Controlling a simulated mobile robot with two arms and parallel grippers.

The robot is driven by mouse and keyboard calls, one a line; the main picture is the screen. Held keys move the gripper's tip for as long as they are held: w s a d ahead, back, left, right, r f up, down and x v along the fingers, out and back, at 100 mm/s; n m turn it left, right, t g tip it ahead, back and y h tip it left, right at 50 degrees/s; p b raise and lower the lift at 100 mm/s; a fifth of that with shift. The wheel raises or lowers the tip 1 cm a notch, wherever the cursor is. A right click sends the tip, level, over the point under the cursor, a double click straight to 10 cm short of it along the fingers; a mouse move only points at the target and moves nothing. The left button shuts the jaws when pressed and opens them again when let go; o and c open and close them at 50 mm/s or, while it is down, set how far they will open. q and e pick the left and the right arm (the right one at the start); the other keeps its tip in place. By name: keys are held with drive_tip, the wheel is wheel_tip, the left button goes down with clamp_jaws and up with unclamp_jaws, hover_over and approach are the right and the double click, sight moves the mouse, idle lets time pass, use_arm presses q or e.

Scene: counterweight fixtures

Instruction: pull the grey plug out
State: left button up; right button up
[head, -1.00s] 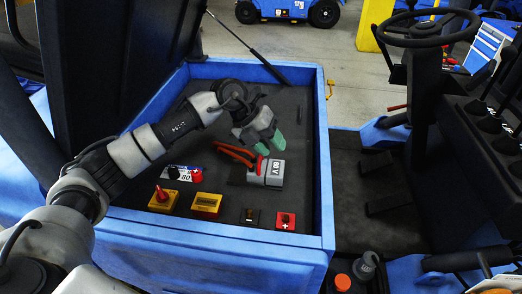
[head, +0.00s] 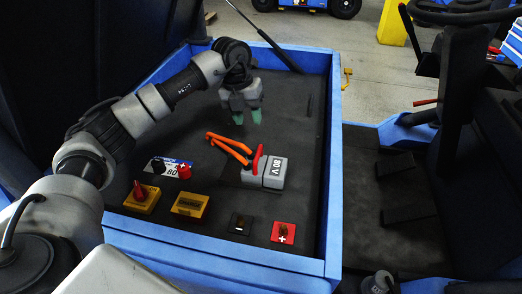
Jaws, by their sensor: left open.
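The grey plug (head: 255,174) sits in the truck's open battery compartment, up against a grey block marked "80 V" (head: 275,173), with no clear gap between them. A red handle (head: 258,158) stands up at the plug, and two orange cables (head: 228,145) run from it to the upper left. My left gripper (head: 247,117) is above the plug in the picture, apart from it. Its green-tipped fingers are spread and empty, pointing down. My right gripper is not in view.
The blue compartment rim (head: 331,150) surrounds the dark floor. Along the front are a yellow box with a red knob (head: 140,200), another yellow box (head: 190,205), a black minus terminal (head: 240,224) and a red plus terminal (head: 283,233).

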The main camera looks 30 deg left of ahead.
sight(258, 151)
use_arm(q)
drive_tip(key=f, duration=0.3)
drive_tip(key=d+f+p, duration=0.1)
drive_tip(key=f, duration=0.3)
drive_tip(key=d+f+p, duration=0.1)
drive_tip(key=f, duration=0.3)
drive_tip(key=shift+w, duration=0.4)
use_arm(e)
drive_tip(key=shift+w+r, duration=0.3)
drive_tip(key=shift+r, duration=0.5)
use_arm(q)
clamp_jaws()
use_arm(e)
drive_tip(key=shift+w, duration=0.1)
